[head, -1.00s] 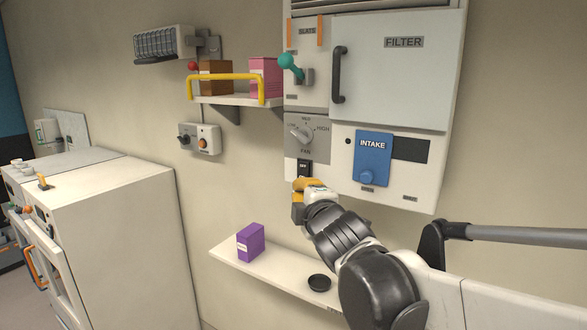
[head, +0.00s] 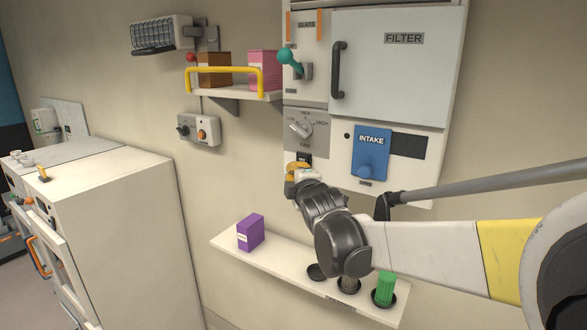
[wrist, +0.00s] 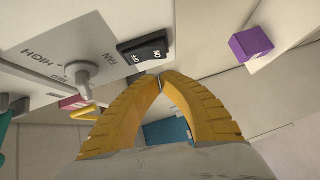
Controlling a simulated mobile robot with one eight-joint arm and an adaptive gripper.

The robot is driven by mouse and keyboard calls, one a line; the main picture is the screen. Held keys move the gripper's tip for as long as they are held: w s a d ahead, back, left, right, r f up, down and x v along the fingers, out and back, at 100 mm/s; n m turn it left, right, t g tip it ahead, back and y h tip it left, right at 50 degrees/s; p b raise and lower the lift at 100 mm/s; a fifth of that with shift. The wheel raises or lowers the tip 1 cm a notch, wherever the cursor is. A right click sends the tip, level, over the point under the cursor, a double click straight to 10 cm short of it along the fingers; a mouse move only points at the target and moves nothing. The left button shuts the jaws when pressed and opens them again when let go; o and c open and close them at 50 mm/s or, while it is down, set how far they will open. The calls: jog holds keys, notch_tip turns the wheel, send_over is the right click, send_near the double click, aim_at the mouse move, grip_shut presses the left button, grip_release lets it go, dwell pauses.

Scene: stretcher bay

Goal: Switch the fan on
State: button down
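The fan panel is the grey plate on the wall cabinet, with a FAN knob (head: 301,129) marked LOW and HIGH. It also shows in the wrist view (wrist: 82,75). Below the knob is a black rocker switch (head: 304,157), marked ON and OFF in the wrist view (wrist: 143,49). I cannot tell which side is pressed in. My gripper (head: 297,168) has yellow fingers and is just below the switch, covering its lower part in the head view. In the wrist view its fingertips (wrist: 161,78) meet, with nothing held, close to the switch's edge. Contact is unclear.
A blue INTAKE slider (head: 370,152) and a FILTER door (head: 389,68) are to the right. A teal-knobbed SLATS lever (head: 289,58) is above. A lower shelf (head: 285,265) holds a purple box (head: 250,232) and a green object (head: 384,288).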

jog(key=shift+w+d+f+p, duration=0.15)
jog(key=shift+w+d+p, duration=0.15)
jog(key=shift+w+d, duration=0.5)
jog(key=n+t+b, duration=0.1)
jog(key=b, duration=0.1)
jog(key=w+n+b, duration=0.1)
jog(key=b, duration=0.1)
jog(key=shift+d+f+t, duration=0.15)
jog(key=shift+f+t, duration=0.1)
jog(key=shift+t, duration=0.15)
jog(key=shift+s+f+b, duration=0.1)
jog(key=shift+s+b, duration=0.05)
jog(key=shift+b, duration=0.15)
